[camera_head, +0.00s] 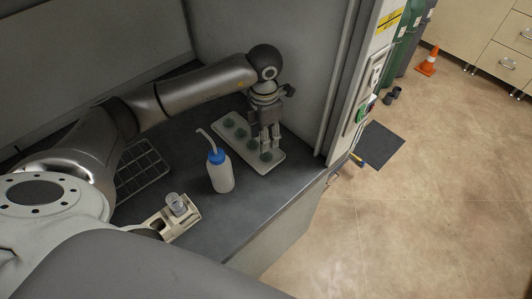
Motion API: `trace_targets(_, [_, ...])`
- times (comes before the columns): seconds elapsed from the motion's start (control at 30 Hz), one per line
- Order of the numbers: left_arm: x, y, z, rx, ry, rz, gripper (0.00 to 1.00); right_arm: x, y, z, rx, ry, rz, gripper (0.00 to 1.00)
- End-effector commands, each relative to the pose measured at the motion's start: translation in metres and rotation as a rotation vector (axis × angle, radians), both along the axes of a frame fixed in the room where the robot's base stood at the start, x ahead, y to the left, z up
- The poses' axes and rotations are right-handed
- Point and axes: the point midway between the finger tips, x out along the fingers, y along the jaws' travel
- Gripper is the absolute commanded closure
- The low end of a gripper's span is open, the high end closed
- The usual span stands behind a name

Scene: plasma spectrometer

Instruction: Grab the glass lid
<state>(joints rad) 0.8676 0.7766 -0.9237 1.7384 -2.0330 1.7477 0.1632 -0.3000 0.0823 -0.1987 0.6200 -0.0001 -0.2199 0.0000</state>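A pale tray (272,161) on the dark worktop holds several small round greenish pieces in a row. They look like glass lids, but they are too small to be sure. My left gripper (270,146) points down over the near right part of the tray, right at one greenish round piece (266,156). Its two fingers show as pale strips side by side. I cannot tell whether they are apart or closed on the piece. A small clear glass vessel (177,203) stands in a beige holder at the front left.
A white wash bottle with a blue cap (219,171) stands left of the tray, close to it. A wire rack (142,167) lies further left under my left arm. A cabinet wall rises behind and right of the tray. Bare worktop (245,211) lies in front.

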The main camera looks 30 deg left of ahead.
Motion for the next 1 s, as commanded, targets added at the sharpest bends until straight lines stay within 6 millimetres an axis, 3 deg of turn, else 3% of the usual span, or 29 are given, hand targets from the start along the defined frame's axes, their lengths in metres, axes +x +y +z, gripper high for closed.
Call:
trace_targets(0.17, [-0.003, -0.002, -0.012, -0.001, 0.004, -0.002, 0.60, 0.000, 0.002, 0.010, 0.003, 0.001, 0.000, 0.60])
trace_targets(0.3, [-0.007, -0.006, -0.031, -0.002, 0.005, -0.001, 0.60, -0.001, 0.004, 0.025, 0.005, 0.001, -0.001, 0.60])
trace_targets(0.43, [-0.006, -0.006, -0.050, -0.002, 0.003, -0.001, 0.60, -0.001, 0.004, 0.028, 0.005, 0.001, -0.001, 0.60])
trace_targets(0.73, [-0.005, -0.006, -0.057, -0.001, -0.002, -0.002, 0.60, -0.001, 0.004, 0.027, 0.005, 0.001, 0.000, 0.60])
trace_targets(1.0, [-0.005, -0.006, -0.056, -0.002, -0.001, -0.002, 0.94, -0.001, 0.004, 0.027, 0.005, 0.001, 0.000, 0.60])
